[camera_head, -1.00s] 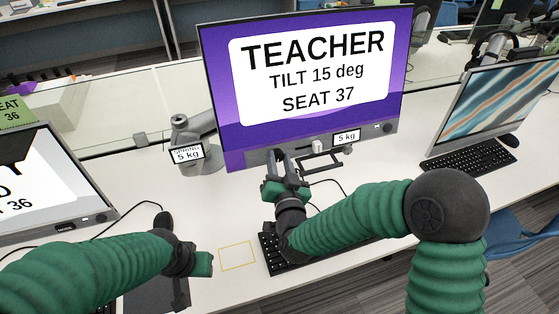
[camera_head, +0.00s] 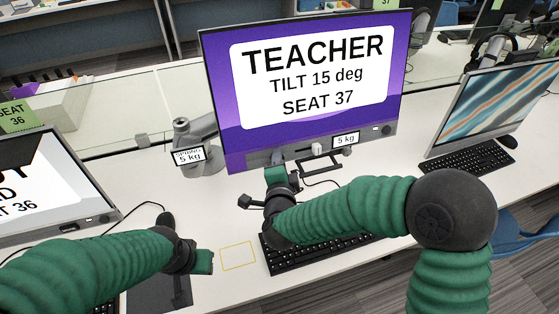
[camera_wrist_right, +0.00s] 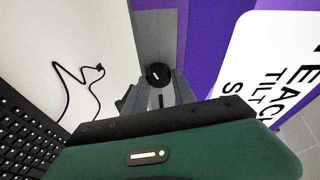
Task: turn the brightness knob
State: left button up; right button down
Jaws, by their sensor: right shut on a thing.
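The purple TEACHER monitor (camera_head: 225,150) stands at the centre with a grey strip along its lower edge. My right gripper (camera_head: 277,158) reaches the left part of that strip. In the right wrist view, a round black knob (camera_wrist_right: 158,75) with a pale mark sits on the grey strip, between the fingers of my right gripper (camera_wrist_right: 158,92), which is shut on it. The gripper hides the knob in the head view. My left gripper (camera_head: 192,270) hangs low at the left, away from the monitor; its jaws cannot be made out.
A keyboard (camera_head: 310,252) lies under my right arm, and a yellow outline (camera_head: 238,256) marks bare desk beside it. A white part (camera_head: 317,149) and another dark knob (camera_head: 388,129) are further right on the strip.

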jog(key=shift+r+m+g+p, duration=0.15)
jog(key=shift+m+g, duration=0.15)
jog(key=shift+m, duration=0.7)
jog(key=shift+r+m+g+p, duration=0.15)
jog(key=shift+m+g, duration=0.15)
jog(key=shift+m, duration=0.7)
jog(key=shift+f, duration=0.1)
jog(key=c, duration=1)
grip_release()
jog(key=shift+a+f, duration=0.1)
jog(key=shift+c, duration=0.2)
jog(key=p+v, duration=0.6)
jog(key=v, duration=1)
jog(key=shift+s, duration=0.3)
